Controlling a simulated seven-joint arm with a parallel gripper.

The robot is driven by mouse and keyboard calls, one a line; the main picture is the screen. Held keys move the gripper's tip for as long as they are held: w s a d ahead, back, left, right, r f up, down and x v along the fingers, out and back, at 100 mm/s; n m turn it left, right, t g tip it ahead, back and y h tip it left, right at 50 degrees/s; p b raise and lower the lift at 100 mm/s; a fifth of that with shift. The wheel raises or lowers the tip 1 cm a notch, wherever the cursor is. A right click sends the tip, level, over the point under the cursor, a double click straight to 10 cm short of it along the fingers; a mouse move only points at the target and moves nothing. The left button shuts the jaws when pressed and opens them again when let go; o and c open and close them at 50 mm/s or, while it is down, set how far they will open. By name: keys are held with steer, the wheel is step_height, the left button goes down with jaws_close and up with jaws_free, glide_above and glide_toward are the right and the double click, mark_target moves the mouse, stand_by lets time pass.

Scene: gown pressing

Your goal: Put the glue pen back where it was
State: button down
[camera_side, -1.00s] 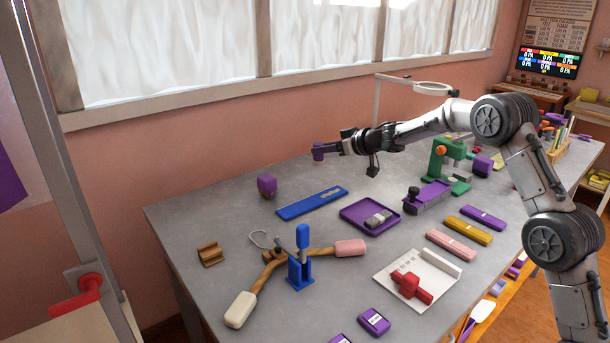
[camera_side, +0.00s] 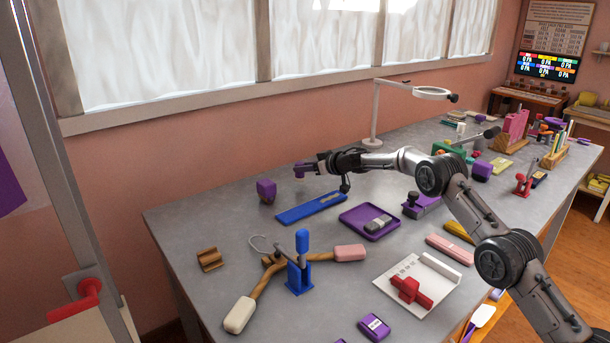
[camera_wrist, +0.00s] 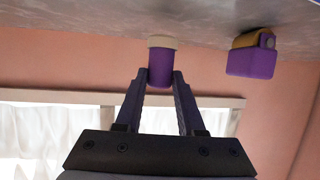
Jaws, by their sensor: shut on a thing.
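My gripper (camera_wrist: 161,88) is shut on a short purple cylinder with a cream end, which looks to be the glue pen (camera_wrist: 161,67). In the wrist view the cream end points away from the jaws, toward the grey table. In the side view the glue pen (camera_side: 299,171) shows small and purple at the jaw tips, near the table's back edge. I cannot tell whether it touches the table. A purple block (camera_side: 266,191) stands on the table to its left; in the wrist view this block (camera_wrist: 252,62) shows a yellow part and sits apart from the jaws.
A blue flat strip (camera_side: 311,207) and a purple tray (camera_side: 352,219) lie in front of my gripper. A brown wooden holder (camera_side: 209,259) and a blue stand (camera_side: 299,274) are nearer the front. A magnifier lamp (camera_side: 375,115) stands behind my arm. Table around the purple block is bare.

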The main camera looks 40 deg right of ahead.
steer(key=shift+f, duration=1.2)
steer(key=shift+f, duration=0.15)
steer(key=c, duration=0.5)
jaws_free()
steer(key=shift+r, duration=0.2)
steer(key=v, duration=1.2)
steer(key=shift+r, duration=0.1)
